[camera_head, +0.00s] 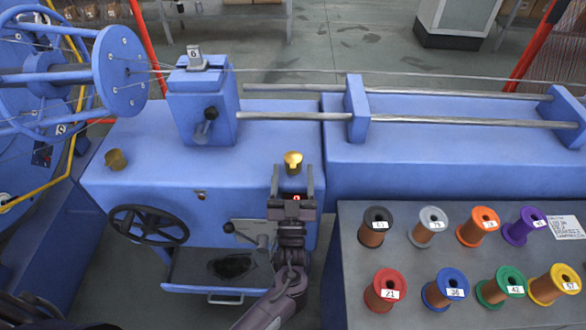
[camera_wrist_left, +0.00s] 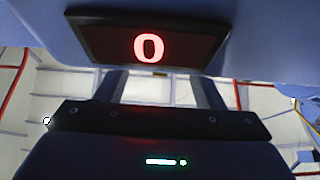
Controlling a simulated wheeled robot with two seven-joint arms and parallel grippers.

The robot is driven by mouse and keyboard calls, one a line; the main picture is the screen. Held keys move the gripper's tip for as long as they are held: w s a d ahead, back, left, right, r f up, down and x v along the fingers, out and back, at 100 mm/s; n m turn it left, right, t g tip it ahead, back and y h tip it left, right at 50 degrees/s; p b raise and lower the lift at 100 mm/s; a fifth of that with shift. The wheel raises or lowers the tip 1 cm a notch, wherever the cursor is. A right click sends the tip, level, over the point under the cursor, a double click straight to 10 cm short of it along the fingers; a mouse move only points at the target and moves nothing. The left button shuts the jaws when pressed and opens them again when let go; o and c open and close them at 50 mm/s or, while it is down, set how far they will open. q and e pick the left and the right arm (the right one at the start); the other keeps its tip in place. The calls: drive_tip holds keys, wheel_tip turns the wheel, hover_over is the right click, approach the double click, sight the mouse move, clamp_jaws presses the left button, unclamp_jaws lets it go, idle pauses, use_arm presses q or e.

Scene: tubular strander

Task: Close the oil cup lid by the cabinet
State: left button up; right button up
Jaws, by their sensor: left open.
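A bright brass oil cup (camera_head: 293,160) stands on the front right part of the blue cabinet top in the head view. A duller brass cup (camera_head: 115,159) stands at the cabinet's left end. I cannot tell how either lid sits. My left gripper (camera_head: 292,175) is open and empty, its two fingers reaching toward the bright cup from the front, one on each side in the picture. I cannot tell whether they touch it. In the left wrist view the fingers (camera_wrist_left: 163,84) are apart below a dark display (camera_wrist_left: 190,48) showing a red 0. My right gripper is not in view.
A blue block with a lever (camera_head: 203,105) and long steel rods (camera_head: 470,121) are behind. A grey table (camera_head: 352,225) with several labelled spools stands at right.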

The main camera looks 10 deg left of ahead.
use_arm(q)
drive_tip(key=b+v, duration=0.1)
drive_tip(key=v, duration=0.5)
drive_tip(key=shift+s+f, duration=0.1)
idle(0.4)
